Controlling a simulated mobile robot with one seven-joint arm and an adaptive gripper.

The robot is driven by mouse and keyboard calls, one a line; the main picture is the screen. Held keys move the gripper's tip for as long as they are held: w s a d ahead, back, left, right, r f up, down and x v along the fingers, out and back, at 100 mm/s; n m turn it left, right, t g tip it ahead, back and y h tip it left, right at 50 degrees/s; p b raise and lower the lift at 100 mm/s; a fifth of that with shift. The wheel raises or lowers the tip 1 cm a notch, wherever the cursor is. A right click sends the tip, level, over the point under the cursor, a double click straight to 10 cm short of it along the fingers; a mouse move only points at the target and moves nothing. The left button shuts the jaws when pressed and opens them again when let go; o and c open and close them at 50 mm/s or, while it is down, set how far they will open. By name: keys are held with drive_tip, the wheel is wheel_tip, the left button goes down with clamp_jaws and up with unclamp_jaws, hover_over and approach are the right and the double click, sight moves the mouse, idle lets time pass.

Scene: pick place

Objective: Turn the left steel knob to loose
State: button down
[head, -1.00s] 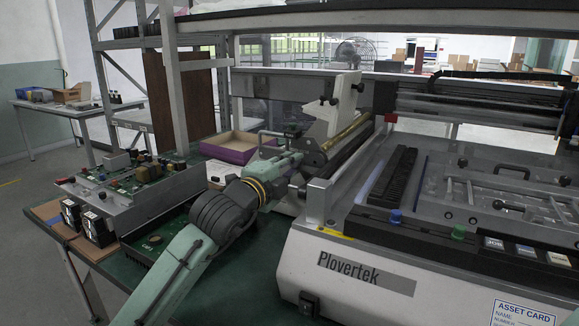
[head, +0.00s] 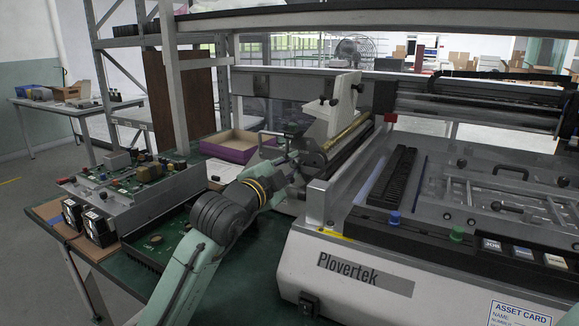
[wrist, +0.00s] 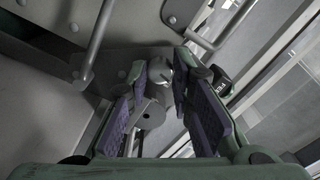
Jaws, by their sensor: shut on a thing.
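In the wrist view, a grey steel knob (wrist: 153,112) with a round end shows between the purple-padded fingers of my gripper (wrist: 163,80). The fingers are closed in on it from both sides. I cannot tell from the marks how far it is turned. In the head view my gripper (head: 289,168) is at the left end of the white machine (head: 372,275), below its upright bracket. There the arm and gripper hide the knob.
A brass-coloured roller (head: 347,133) runs along the machine just right of my gripper. A purple-sided tray (head: 228,151) stands behind it. A circuit-board unit (head: 135,185) lies on the bench to the left. A metal rod (wrist: 97,40) shows in the wrist view.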

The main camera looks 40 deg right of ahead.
drive_tip(key=c, duration=1.4)
unclamp_jaws()
drive_tip(key=shift+a, duration=0.1)
drive_tip(key=v, duration=1.2)
